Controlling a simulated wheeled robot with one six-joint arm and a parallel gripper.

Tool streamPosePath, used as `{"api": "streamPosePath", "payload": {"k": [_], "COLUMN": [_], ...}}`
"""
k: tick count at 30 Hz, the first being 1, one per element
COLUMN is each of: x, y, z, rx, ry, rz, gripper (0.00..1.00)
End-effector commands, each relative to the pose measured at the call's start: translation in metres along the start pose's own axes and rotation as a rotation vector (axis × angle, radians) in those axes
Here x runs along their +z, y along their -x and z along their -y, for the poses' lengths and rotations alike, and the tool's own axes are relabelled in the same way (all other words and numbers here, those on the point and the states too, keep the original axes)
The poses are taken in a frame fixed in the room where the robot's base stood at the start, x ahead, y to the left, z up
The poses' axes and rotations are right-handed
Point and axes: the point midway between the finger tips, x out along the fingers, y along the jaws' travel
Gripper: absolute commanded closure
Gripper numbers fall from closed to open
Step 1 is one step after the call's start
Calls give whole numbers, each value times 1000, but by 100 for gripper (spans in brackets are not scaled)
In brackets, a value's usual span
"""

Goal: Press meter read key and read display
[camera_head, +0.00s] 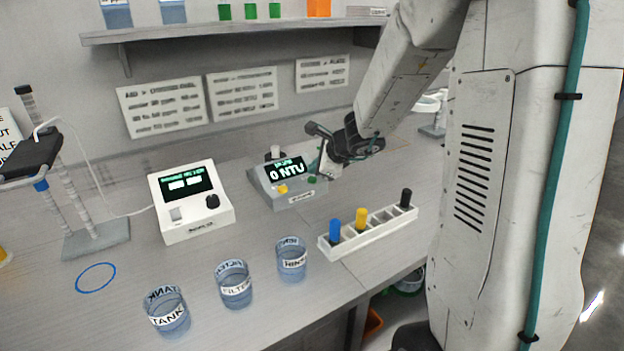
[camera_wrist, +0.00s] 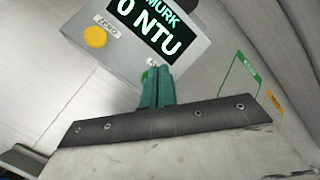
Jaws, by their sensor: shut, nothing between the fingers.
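The meter (camera_head: 283,192) is a grey sloped box on the bench in the head view. Its dark display (camera_head: 285,170) reads 0 NTU; in the wrist view the display (camera_wrist: 150,22) shows MURK above 0 NTU. A yellow key (camera_head: 282,189) is labelled ZERO in the wrist view (camera_wrist: 95,37). A green key (camera_head: 312,179) sits right of it on the meter's lower face. My gripper (camera_head: 318,172) is shut and empty, its teal fingertips (camera_wrist: 157,86) right at the green key. They hide that key in the wrist view, so I cannot tell whether they touch it.
A white device (camera_head: 190,222) with a lit screen stands left of the meter. Cups labelled TANK (camera_head: 168,318), FILTER (camera_head: 235,290) and RINSE (camera_head: 292,265) stand in front. A white rack (camera_head: 375,230) with blue, yellow and black items lies to the right.

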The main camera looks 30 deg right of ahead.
Motion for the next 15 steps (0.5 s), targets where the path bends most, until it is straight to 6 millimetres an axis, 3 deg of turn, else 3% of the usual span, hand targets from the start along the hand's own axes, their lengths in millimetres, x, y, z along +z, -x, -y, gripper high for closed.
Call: {"api": "streamPosePath", "payload": {"k": [15], "x": [-4], "y": [-6], "z": [-4], "rx": [0], "ry": [-1], "rz": [0], "gripper": [100]}}
